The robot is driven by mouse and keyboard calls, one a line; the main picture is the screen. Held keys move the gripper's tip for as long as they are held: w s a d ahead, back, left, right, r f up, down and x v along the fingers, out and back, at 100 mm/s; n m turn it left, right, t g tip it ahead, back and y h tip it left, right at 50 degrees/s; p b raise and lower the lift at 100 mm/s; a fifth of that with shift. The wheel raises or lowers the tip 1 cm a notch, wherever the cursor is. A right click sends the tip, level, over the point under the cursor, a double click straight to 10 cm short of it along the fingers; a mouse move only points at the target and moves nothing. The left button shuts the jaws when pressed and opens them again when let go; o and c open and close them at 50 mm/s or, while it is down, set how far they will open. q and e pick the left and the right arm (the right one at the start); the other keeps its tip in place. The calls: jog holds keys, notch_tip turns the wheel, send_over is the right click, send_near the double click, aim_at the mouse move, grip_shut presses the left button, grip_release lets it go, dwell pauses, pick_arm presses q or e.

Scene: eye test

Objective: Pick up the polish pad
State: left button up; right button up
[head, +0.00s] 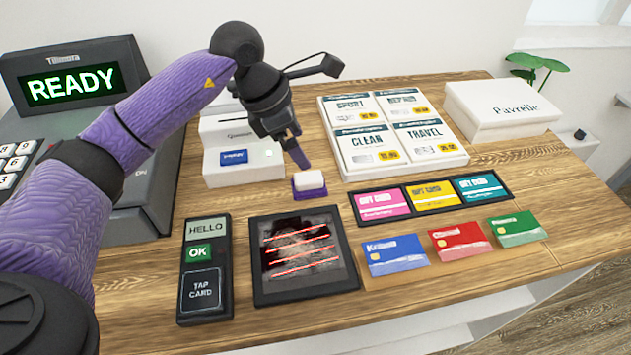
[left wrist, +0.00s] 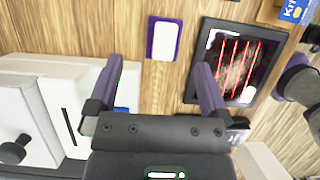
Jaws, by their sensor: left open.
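The polish pad (head: 309,183), a small white block on a purple base, lies on the wooden counter just behind the dark scanner pad. In the left wrist view the polish pad (left wrist: 163,38) lies ahead of the fingers, between their lines. My left gripper (head: 299,158) points down above and slightly behind the pad, apart from it. In the left wrist view my left gripper (left wrist: 158,72) has its two purple fingers spread with nothing between them. My right gripper is not clearly seen in either view.
A scanner pad (head: 303,258) with red lines and a card reader (head: 206,270) stand in front. A white box (head: 244,165) is at left behind, a card board (head: 395,135) at right behind. Gift cards (head: 432,194) and bank cards (head: 396,255) lie right.

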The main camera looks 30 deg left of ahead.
aim_at(315, 175)
pick_arm(q)
jog(key=x, duration=0.3)
jog(key=b+x, duration=0.1)
jog(key=x, duration=0.2)
jog(key=s+b+x, duration=0.1)
jog(key=x, duration=0.2)
pick_arm(e)
jog(key=shift+s+d+f, duration=0.3)
jog(key=shift+s+f, duration=0.1)
jog(key=shift+f, duration=0.15)
jog(key=shift+s+d+f, duration=0.3)
jog(key=shift+s+f, duration=0.1)
jog(key=shift+f, duration=0.15)
pick_arm(q)
jog(key=c, duration=1.1)
pick_arm(e)
jog(key=shift+w, duration=0.2)
